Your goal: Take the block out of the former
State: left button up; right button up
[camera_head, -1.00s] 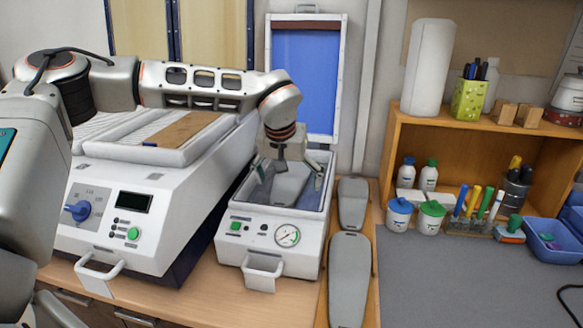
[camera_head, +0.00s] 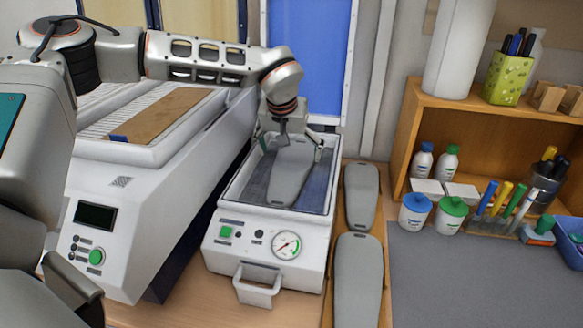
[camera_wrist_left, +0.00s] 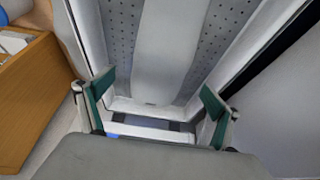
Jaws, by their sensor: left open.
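The former (camera_head: 218,240) is a white box with a gauge, a green button and a front handle. Its lid stands raised at the back with a blue sheet (camera_head: 308,50). The grey block (camera_head: 290,178) lies lengthwise in its tray; in the left wrist view the block (camera_wrist_left: 168,45) rests on a perforated bed (camera_wrist_left: 210,55). My left gripper (camera_head: 302,143) is over the far end of the block. My right gripper is not in view.
A larger white machine (camera_head: 140,215) stands close on the left. Two grey blocks lie right of the former, one behind (camera_head: 361,195) and one in front (camera_head: 358,280). A wooden shelf (camera_head: 398,125) with bottles and pots stands further right. The grey mat (camera_head: 450,275) is clear in front.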

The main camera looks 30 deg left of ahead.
aim_at(291, 165)
pick_arm(q)
jog(key=x, duration=0.4)
jog(key=shift+s+d+f, duration=0.1)
jog(key=shift+s+f, duration=0.05)
jog(key=shift+f, duration=0.2)
jog(key=c, duration=1.6)
jog(key=shift+r, duration=0.1)
jog(key=shift+r, duration=0.1)
